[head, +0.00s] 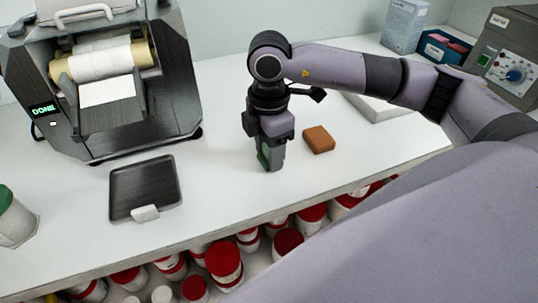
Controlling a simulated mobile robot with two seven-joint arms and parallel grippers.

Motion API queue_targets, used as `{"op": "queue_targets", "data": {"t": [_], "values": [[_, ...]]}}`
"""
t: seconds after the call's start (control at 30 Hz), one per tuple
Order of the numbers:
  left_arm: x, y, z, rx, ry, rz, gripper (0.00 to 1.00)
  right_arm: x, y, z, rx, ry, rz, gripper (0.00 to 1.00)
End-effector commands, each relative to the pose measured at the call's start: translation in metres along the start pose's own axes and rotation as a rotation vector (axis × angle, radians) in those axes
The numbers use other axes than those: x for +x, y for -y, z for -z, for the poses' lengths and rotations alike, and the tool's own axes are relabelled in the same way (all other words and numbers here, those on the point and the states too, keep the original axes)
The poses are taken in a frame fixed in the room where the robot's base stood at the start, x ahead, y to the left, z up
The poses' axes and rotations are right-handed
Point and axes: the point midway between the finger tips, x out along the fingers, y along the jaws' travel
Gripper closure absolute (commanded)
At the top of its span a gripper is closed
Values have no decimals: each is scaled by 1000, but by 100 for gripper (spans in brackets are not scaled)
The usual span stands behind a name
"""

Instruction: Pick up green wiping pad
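My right gripper (270,163) points down over the white bench, left of a brown block. A dark green piece, which looks like the green wiping pad (264,157), shows upright between its fingers. The fingers appear shut on it, and they hide most of it. I cannot tell whether the pad's lower edge touches the bench. My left gripper is not in view.
The brown block (319,139) lies close right of the gripper. A dark tray (146,180) with a small white block (145,213) lies left. A black machine (140,110) stands behind it. Red-lidded jars (224,260) sit below the bench's front edge.

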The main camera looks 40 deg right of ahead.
Motion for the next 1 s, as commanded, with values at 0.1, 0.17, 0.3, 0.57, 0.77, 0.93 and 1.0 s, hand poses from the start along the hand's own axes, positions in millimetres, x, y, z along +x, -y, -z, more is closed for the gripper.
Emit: {"op": "queue_targets", "data": {"t": [0.1,0.17,0.3,0.57,0.77,0.93,1.0], "values": [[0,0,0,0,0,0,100,0,0,0,0,0,0,83],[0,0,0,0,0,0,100,0,0,0,0,0,0,83],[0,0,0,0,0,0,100,-1,0,0,-1,-1,0,84],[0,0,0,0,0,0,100,-19,-1,1,0,-2,-3,84],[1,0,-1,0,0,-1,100,-64,-1,1,-2,-4,-7,84],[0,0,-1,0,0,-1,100,-122,-1,1,-1,-4,-8,84],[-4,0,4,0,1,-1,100,-140,-1,0,0,-1,-6,84]]}}
